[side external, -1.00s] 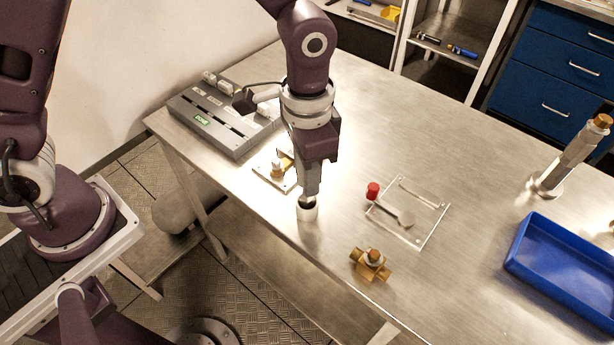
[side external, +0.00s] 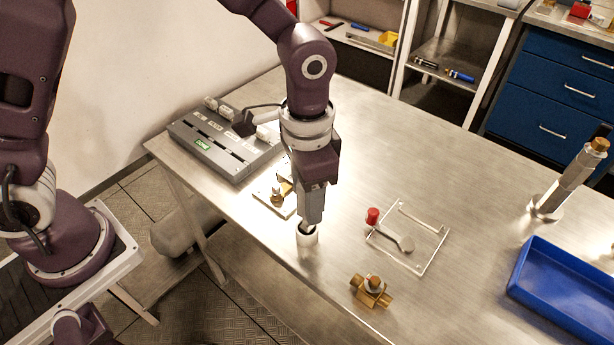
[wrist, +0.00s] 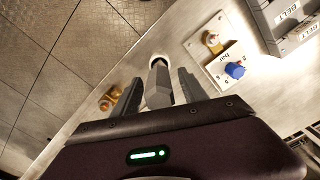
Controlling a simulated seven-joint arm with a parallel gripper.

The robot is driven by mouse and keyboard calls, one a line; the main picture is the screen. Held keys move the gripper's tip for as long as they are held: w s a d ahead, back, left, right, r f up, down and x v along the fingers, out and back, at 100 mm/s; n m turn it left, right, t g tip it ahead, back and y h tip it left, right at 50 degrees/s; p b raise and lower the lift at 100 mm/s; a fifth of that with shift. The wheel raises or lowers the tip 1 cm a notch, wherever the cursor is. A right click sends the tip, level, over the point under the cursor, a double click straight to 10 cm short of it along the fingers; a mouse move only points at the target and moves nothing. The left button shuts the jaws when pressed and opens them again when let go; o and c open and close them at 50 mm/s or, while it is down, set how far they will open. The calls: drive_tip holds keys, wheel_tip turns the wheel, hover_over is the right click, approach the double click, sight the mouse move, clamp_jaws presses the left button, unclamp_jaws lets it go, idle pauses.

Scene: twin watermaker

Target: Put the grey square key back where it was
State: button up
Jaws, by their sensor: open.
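The grey square key (wrist: 158,88) stands between my fingers in the wrist view, its far end at the white cup (wrist: 160,57). The cup (side external: 307,237) stands on the table near its front edge in the side view, with a dark opening at the top. My gripper (side external: 311,220) points down right over the cup. In the wrist view my gripper (wrist: 158,92) is open, with a finger on each side of the key and small gaps visible. The key's lower end is hidden, and I cannot tell how deep it sits in the cup.
A plate with a brass fitting (side external: 277,198) lies behind the gripper; its blue knob (wrist: 234,70) shows in the wrist view. A grey switch box (side external: 222,140) stands behind.

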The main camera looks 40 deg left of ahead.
wheel_tip(320, 180, up, 10)
drive_tip(key=shift+r, duration=0.15)
drive_tip(key=s+a+r+n+t, duration=0.2)
drive_tip(key=s+a+r, duration=0.3)
drive_tip(key=a+r, duration=0.3)
drive_tip(key=s+a+f+n+t, duration=0.1)
drive_tip(key=s+a+n+t, duration=0.2)
drive_tip(key=s+a, duration=0.5)
drive_tip(key=s+n, duration=0.1)
drive_tip(key=s, duration=0.2)
drive_tip(key=shift+f+t, duration=0.25)
drive_tip(key=shift+t, duration=0.05)
drive_tip(key=shift+w+d, duration=0.1)
drive_tip(key=shift+c, duration=0.4)
